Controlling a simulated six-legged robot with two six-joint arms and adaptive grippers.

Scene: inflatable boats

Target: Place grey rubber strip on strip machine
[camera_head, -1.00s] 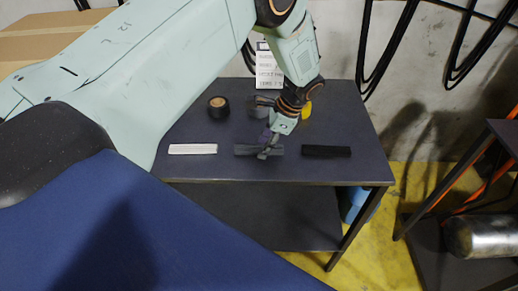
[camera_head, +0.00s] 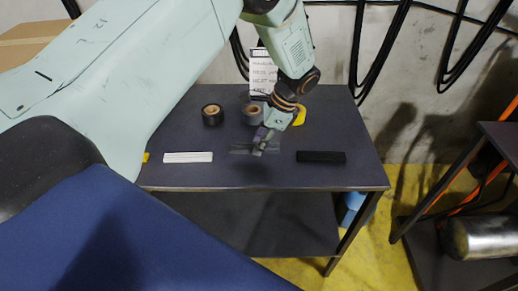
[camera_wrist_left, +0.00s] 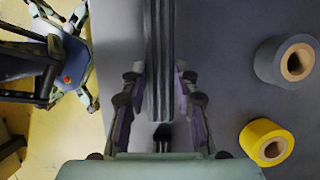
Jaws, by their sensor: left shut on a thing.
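The grey rubber strip (camera_head: 241,149) is in my left gripper (camera_head: 260,145), between the white and black strips and seemingly just above the dark table. In the left wrist view the strip (camera_wrist_left: 158,55) runs lengthwise between the two fingers of my left gripper (camera_wrist_left: 158,75), which are shut on it. In the head view the gripper hides part of the strip. I cannot make out a strip machine in these views. My right gripper is not in view.
The table (camera_head: 200,178) also bears a white strip (camera_head: 188,157), a black strip (camera_head: 320,157), a black roll (camera_head: 212,115), a grey roll (camera_head: 252,114) and a yellow roll (camera_head: 299,117). A written sign (camera_head: 262,73) stands behind. Another dark table (camera_head: 500,140) is at right.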

